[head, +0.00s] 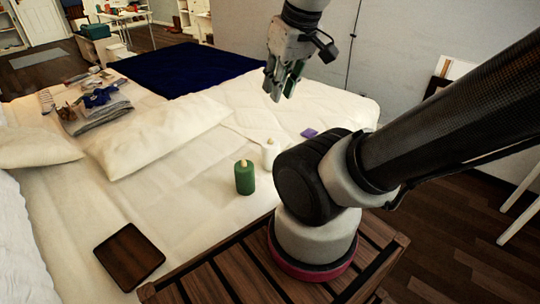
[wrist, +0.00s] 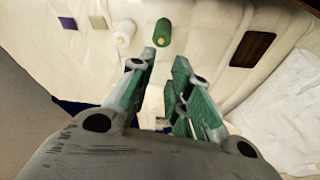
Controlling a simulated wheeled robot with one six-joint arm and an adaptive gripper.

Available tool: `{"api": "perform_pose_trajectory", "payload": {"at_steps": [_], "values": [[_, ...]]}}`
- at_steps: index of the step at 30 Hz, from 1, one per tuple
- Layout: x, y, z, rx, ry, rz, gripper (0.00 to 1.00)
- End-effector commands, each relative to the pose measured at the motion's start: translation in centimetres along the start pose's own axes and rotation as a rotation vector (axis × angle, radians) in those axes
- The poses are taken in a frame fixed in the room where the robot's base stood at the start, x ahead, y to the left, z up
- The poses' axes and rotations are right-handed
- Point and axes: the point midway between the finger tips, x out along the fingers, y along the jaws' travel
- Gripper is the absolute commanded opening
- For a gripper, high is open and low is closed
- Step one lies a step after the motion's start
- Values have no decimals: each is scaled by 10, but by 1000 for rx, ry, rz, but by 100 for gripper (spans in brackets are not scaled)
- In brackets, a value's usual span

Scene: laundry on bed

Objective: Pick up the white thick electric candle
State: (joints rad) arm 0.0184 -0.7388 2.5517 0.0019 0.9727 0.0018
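The white thick electric candle (head: 268,155) stands on the bed, partly hidden by my arm's lower joint in the head view. In the wrist view the white candle (wrist: 124,32) is at the top, left of centre, with a yellowish tip. A green candle (head: 245,178) stands beside it, apart from it; the green candle (wrist: 163,33) also shows right of it in the wrist view. My gripper (head: 280,88) is raised above the far part of the bed, away from both candles. Its fingers (wrist: 164,60) are apart with nothing between them.
A purple square item (head: 309,133) lies beyond the white candle. A dark brown tray (head: 130,256) lies at the near left of the bed. A pillow (head: 165,137), folded clothes (head: 97,112) and a dark blue blanket (head: 190,68) lie farther back. Bed around the candles is mostly clear.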

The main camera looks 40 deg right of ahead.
Motion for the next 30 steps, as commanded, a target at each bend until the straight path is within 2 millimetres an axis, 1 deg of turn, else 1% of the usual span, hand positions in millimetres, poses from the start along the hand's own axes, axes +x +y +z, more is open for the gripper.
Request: {"api": "perform_pose_trajectory", "payload": {"at_steps": [1, 2, 3, 5, 6, 8, 9, 11, 14, 15, 17, 18, 20, 21, 23, 24, 26, 27, 28, 29, 30], "values": [[8, 3, 1, 13, -37, 5, 35], [13, 5, 2, 22, -65, 8, 40], [22, 8, 3, 36, -107, 12, 47], [36, 14, 3, 61, -180, 17, 58], [46, 18, 3, 79, -232, 20, 66], [63, 25, 0, 106, -302, 23, 76], [75, 30, -3, 129, -342, 25, 84], [94, 38, -8, 173, -394, 30, 85], [131, 52, -15, 270, -468, 44, 85], [147, 58, -17, 315, -491, 52, 85], [173, 68, -20, 387, -522, 66, 85], [191, 74, -21, 440, -539, 77, 85], [217, 83, -22, 518, -557, 96, 85], [234, 89, -23, 573, -563, 109, 85], [259, 97, -24, 653, -568, 130, 85], [275, 102, -25, 709, -564, 145, 85], [298, 110, -28, 794, -549, 167, 85], [313, 114, -33, 853, -529, 181, 85], [323, 117, -39, 902, -504, 192, 85], [330, 120, -47, 948, -474, 200, 85], [333, 124, -61, 1004, -426, 205, 85]]}}
